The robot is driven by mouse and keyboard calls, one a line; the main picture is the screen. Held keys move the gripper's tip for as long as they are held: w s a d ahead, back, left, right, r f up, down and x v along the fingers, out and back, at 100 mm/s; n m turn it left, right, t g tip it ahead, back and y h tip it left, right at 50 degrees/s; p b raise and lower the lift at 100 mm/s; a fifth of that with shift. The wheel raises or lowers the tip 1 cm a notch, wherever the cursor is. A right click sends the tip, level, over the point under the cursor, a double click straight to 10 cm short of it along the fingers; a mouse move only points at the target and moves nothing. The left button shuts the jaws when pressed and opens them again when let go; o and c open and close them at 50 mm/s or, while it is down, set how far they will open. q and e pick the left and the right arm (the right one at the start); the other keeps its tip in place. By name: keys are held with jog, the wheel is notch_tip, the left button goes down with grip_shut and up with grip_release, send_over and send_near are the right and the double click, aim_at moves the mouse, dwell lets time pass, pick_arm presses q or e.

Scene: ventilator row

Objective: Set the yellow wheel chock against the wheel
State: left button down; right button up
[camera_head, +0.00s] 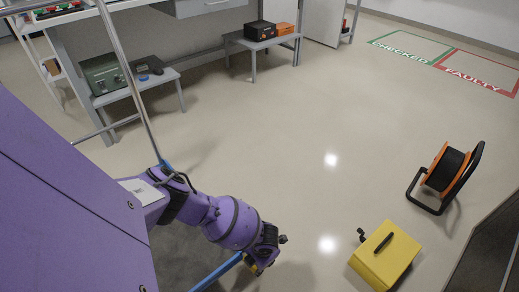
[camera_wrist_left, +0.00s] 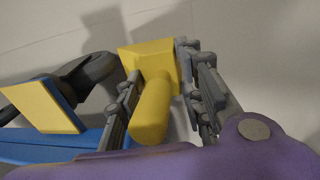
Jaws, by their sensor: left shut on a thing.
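My left gripper (camera_wrist_left: 162,80) is shut on the handle of the yellow wheel chock (camera_wrist_left: 145,60). The chock has a wide block at its far end and a round handle pointing towards the wrist camera. A dark grey wheel (camera_wrist_left: 92,70) is just left of the chock in the left wrist view, at a blue bar (camera_wrist_left: 60,143). I cannot tell whether chock and wheel touch. In the head view my left gripper (camera_head: 266,256) is low near the floor, with a bit of yellow at its tip; the wheel is hidden there. My right gripper is not in view.
A flat yellow plate (camera_wrist_left: 42,106) sits by the wheel. A yellow case (camera_head: 385,255) and an orange cable reel (camera_head: 447,168) stand on the floor to the right. Low benches (camera_head: 262,42) are at the back. The middle floor is clear.

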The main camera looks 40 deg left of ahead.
pick_arm(q)
jog(key=shift+w+a+f, duration=0.1)
jog(key=shift+w+f, duration=0.05)
jog(key=shift+f, duration=0.05)
jog(key=f+b, duration=0.2)
jog(key=f, duration=0.1)
jog(key=shift+w+a+f, duration=0.1)
jog(key=shift+a+f, duration=0.1)
jog(key=shift+f, duration=0.2)
jog(key=shift+a, duration=0.1)
jog(key=c, duration=1.2)
grip_release()
